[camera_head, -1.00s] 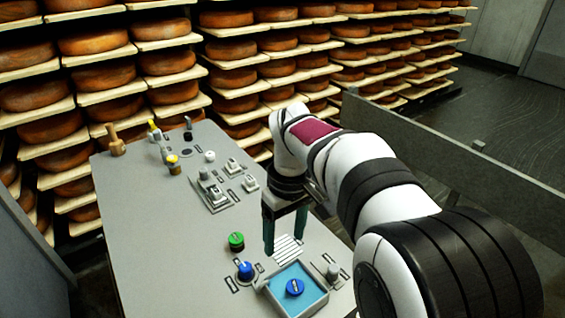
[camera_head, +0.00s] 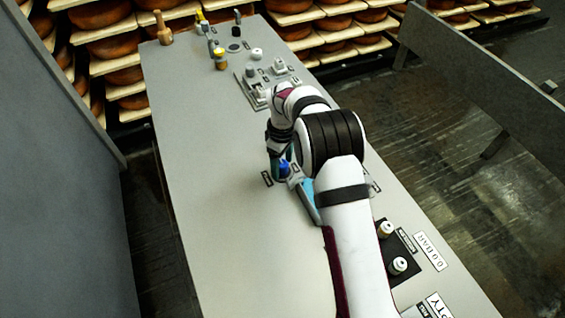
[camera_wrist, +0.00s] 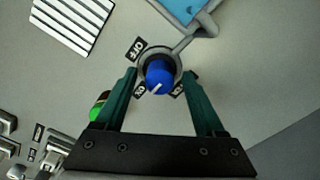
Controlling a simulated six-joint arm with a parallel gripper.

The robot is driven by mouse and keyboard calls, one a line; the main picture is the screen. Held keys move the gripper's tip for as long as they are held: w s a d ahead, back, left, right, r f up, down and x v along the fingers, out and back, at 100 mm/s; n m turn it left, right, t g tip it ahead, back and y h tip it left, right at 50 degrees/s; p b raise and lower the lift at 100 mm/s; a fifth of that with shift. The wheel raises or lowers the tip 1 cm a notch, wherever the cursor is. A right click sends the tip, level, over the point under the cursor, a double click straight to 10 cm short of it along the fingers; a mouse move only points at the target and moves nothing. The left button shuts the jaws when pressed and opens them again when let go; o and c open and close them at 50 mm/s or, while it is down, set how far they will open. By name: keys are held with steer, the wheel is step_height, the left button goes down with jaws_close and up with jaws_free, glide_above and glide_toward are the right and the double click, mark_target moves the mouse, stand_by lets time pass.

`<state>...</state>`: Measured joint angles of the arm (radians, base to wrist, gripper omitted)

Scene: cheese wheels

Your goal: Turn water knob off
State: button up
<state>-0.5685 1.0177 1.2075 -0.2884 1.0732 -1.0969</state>
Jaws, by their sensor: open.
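The blue water knob (camera_wrist: 160,72) sits in a round grey base on the panel, with a pipe running to the blue basin. Its white mark points down and left in the wrist view, towards a small label (camera_wrist: 138,89) that seems to read ON. The OFF label (camera_wrist: 135,49) is at its upper left. My gripper (camera_wrist: 158,78) is open, with one green finger on each side of the knob; whether they touch it I cannot tell. In the head view the knob (camera_head: 284,168) shows beside my gripper (camera_head: 276,166), which is largely hidden by my arm.
The basin (camera_head: 305,200) is partly covered by my arm. A green knob (camera_wrist: 98,107) is partly behind the left finger, and a slotted grille (camera_wrist: 73,22) is at the upper left. Switches (camera_head: 260,80) stand farther back. The panel's left part is clear.

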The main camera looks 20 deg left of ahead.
steer(key=shift+f, duration=0.35)
jaws_close()
